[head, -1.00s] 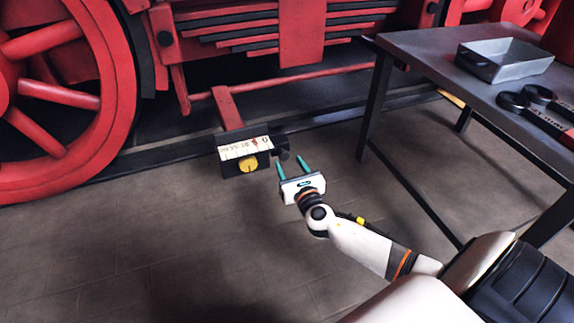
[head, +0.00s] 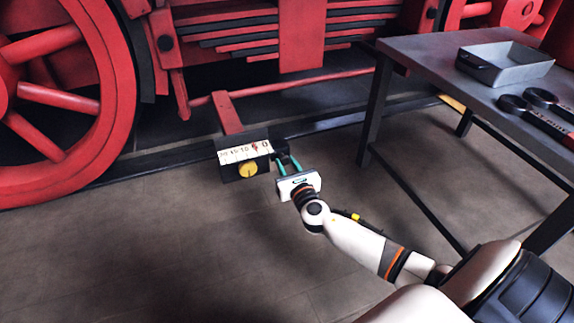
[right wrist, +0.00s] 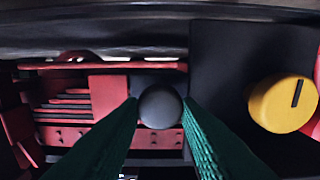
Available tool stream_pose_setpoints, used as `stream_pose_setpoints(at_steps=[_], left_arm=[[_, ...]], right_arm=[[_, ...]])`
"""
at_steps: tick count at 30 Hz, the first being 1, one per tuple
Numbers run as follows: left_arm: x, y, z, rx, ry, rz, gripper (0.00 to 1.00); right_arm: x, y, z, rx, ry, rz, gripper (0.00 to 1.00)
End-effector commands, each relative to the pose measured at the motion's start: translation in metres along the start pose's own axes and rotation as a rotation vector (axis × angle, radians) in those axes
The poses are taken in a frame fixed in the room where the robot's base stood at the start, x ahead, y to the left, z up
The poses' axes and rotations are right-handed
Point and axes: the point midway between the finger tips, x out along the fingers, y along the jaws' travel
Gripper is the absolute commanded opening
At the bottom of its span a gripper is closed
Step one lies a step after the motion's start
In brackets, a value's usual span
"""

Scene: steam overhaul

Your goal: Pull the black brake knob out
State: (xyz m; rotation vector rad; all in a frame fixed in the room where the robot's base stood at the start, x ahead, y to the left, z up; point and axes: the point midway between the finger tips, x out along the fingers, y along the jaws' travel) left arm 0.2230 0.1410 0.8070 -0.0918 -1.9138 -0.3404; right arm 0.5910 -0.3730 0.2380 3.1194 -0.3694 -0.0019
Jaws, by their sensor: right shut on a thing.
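The black brake knob (right wrist: 160,106) sits between the two green fingers of my right gripper in the right wrist view, and both fingers touch its sides. In the head view my right gripper (head: 287,162) reaches the right side of the black gauge box (head: 231,172), where the knob (head: 280,147) shows small and partly hidden. The box has a white scale strip (head: 243,152) with numbers and a red mark on top, and a yellow dial (head: 248,169) on its front. The yellow dial also shows at the right of the right wrist view (right wrist: 283,103). My left gripper is not in view.
A red locomotive with a large spoked wheel (head: 70,100) stands behind the box. A dark table (head: 440,75) at the right carries a grey tray (head: 505,65) and black-headed tools (head: 541,96). The floor in front of the box is clear.

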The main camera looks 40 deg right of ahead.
Motion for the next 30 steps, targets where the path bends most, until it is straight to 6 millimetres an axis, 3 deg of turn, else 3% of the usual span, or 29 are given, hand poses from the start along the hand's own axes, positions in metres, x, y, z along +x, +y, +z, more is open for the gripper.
stream_pose_setpoints(at_steps=[9, 16, 17, 20, 30], left_arm=[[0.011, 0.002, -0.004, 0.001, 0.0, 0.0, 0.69], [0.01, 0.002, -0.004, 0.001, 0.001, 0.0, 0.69], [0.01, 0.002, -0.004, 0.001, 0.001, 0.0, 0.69], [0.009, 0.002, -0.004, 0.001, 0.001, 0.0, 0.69], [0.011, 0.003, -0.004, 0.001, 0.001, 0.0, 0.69]], right_arm=[[-0.028, 0.0, -0.001, -0.001, 0.0, 0.0, 0.0], [-0.029, -0.001, 0.0, 0.0, 0.0, -0.001, 0.0], [-0.029, -0.001, 0.001, 0.0, 0.0, -0.002, 0.33], [-0.029, -0.001, 0.001, 0.0, -0.001, -0.001, 0.5], [-0.03, 0.0, 0.0, 0.0, -0.001, 0.0, 0.52]])
